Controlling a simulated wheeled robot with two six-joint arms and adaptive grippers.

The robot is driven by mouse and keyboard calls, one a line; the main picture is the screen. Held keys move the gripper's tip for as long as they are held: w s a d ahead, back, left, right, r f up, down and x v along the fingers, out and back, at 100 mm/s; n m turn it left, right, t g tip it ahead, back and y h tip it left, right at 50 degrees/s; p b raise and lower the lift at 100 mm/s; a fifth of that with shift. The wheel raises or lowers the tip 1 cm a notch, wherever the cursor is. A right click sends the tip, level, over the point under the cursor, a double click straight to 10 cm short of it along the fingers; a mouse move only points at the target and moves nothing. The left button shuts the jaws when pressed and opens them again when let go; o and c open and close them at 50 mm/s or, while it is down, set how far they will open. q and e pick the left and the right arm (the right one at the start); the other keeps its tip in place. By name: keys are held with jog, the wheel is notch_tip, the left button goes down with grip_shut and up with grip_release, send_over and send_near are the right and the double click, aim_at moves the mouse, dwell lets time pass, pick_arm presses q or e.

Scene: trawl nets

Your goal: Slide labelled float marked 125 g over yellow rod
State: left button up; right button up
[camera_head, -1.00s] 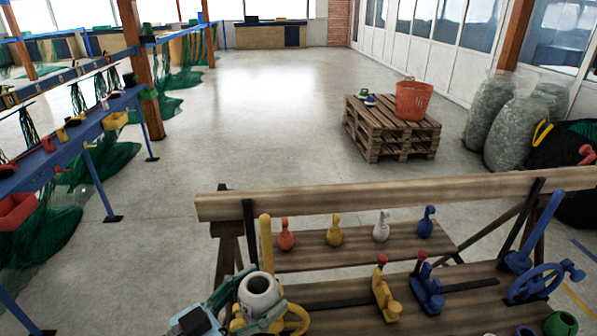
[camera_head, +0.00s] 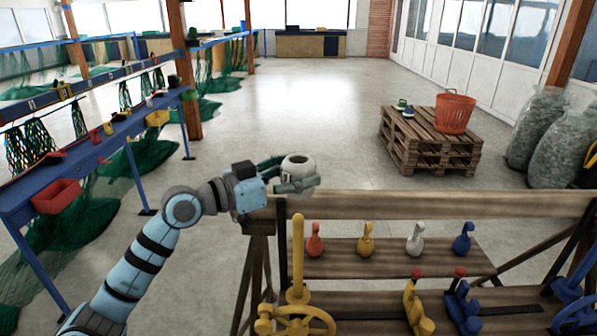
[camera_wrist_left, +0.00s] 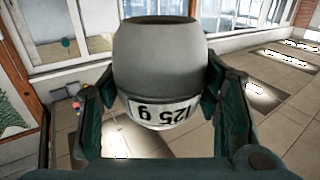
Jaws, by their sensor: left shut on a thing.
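The pale grey float (camera_head: 298,163) is held up by my left gripper (camera_head: 297,181). In the left wrist view the float (camera_wrist_left: 160,62) sits between the two fingers, with a white label reading 125 g, upside down there, and a dark opening on top. The upright yellow rod (camera_head: 298,240) stands at the left end of the bench, by a yellow handwheel (camera_head: 318,320). In the head view the float appears directly above the rod's top, with a gap between them. Their difference in depth is hard to tell. My right gripper is out of view.
The wooden bench (camera_head: 440,203) holds red, yellow, white and blue bulb-shaped pieces and yellow and blue levers. A blue rack (camera_head: 95,150) with green nets stands left. A pallet stack (camera_head: 430,150) with an orange basket (camera_head: 454,113) stands behind. The floor between is clear.

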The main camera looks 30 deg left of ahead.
aim_at(295, 216)
pick_arm(q)
jog(key=shift+f+b, duration=4.4)
jog(key=shift+f, duration=0.85)
jog(key=o, duration=1.2)
jog(key=shift+o, duration=0.2)
jog(key=shift+r, duration=0.15)
notch_tip(295, 216, up, 10)
jog(key=shift+f, duration=0.1)
